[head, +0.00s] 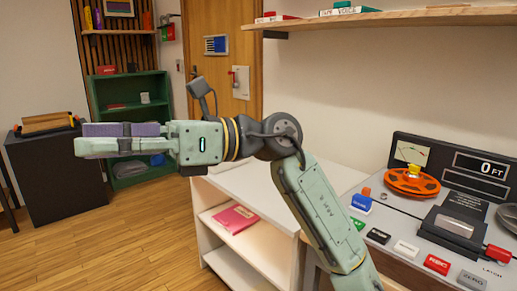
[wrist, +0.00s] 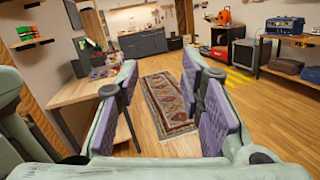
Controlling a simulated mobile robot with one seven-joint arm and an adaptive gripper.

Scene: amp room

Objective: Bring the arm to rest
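My gripper (head: 122,139) is at the end of my pale green arm, which reaches up from the lower right and then runs level to the left in the head view. It hangs in the air, clear of the furniture. In the wrist view my gripper (wrist: 165,98) shows two purple-padded fingers standing well apart with nothing between them. Floor and a patterned rug (wrist: 168,103) show through the gap.
A white shelf unit (head: 281,198) with a pink folder (head: 235,218) stands behind and below my arm. A tape machine (head: 437,197) sits at the right. A black cabinet (head: 58,178) and a green shelf (head: 131,125) stand at the left. A wooden table (wrist: 85,92) shows in the wrist view.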

